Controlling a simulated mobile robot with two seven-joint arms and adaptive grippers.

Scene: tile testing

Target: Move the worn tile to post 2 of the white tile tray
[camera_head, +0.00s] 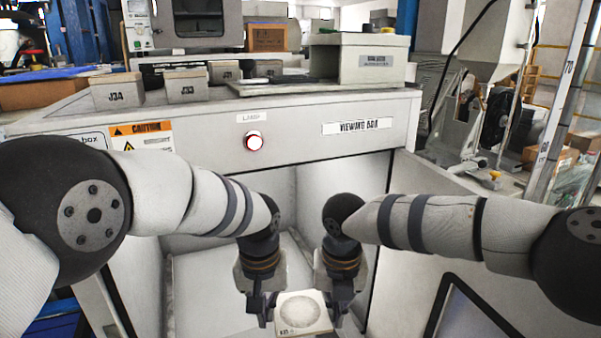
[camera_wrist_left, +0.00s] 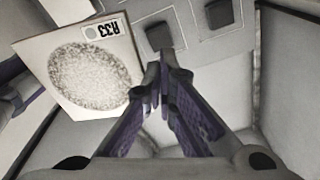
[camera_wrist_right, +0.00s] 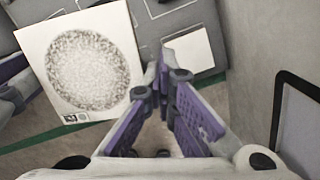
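The worn tile (camera_head: 302,314) is a square off-white slab with a round speckled grey patch and a small printed corner label. It is between my two grippers, one at each opposite side edge. My left gripper (camera_head: 261,308) is at its left edge in the head view, and my right gripper (camera_head: 337,309) at its right edge. Both have fingertips together, with the tile beside the fingers, not visibly between them. The tile also shows in the left wrist view (camera_wrist_left: 88,75) and right wrist view (camera_wrist_right: 88,68). The grey tray (camera_wrist_left: 195,45) with dark square pads lies below; post numbers are unreadable.
The arms reach into an open viewing box (camera_head: 357,128) with pale walls. Small labelled boxes (camera_head: 117,92) sit on top of the box. A pale square (camera_wrist_right: 188,50) shows beside the tile in the right wrist view.

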